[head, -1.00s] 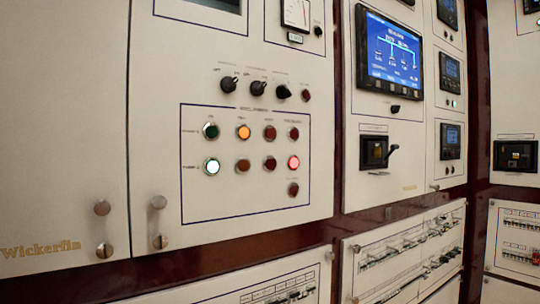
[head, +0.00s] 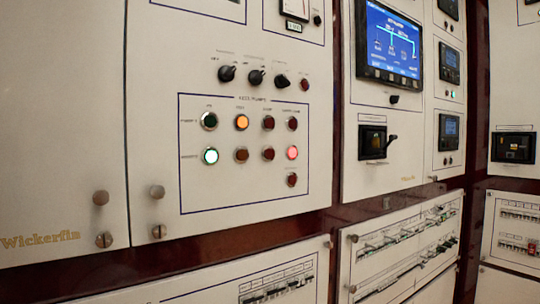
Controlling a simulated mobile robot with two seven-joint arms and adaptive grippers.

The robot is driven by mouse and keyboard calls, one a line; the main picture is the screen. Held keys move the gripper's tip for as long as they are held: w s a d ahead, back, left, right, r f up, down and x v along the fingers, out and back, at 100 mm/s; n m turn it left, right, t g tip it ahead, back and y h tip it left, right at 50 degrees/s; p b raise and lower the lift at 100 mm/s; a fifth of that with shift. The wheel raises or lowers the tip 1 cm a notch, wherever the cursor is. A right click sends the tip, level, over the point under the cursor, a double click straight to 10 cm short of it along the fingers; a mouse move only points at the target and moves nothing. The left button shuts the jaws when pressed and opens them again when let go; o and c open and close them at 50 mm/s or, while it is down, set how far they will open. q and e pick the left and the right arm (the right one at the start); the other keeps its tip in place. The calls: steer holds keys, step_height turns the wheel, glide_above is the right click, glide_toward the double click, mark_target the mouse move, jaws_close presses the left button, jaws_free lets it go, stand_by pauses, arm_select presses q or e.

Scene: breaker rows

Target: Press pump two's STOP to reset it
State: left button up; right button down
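A blue-outlined pump box (head: 230,190) on the white panel holds two rows of round buttons or lamps. In the upper row are a dark green one (head: 209,121), a lit orange one (head: 242,122) and two dark red ones (head: 268,123). A single dark red one (head: 292,180) sits below. The labels are too small to tell which is STOP. Neither gripper is in view.
Three black rotary knobs (head: 256,77) and a small red button (head: 304,84) sit above the box. A blue screen (head: 390,42) and a black handle switch (head: 373,142) are to the right. Breaker rows (head: 400,248) fill the lower panels. Round fasteners (head: 101,198) stand out at lower left.

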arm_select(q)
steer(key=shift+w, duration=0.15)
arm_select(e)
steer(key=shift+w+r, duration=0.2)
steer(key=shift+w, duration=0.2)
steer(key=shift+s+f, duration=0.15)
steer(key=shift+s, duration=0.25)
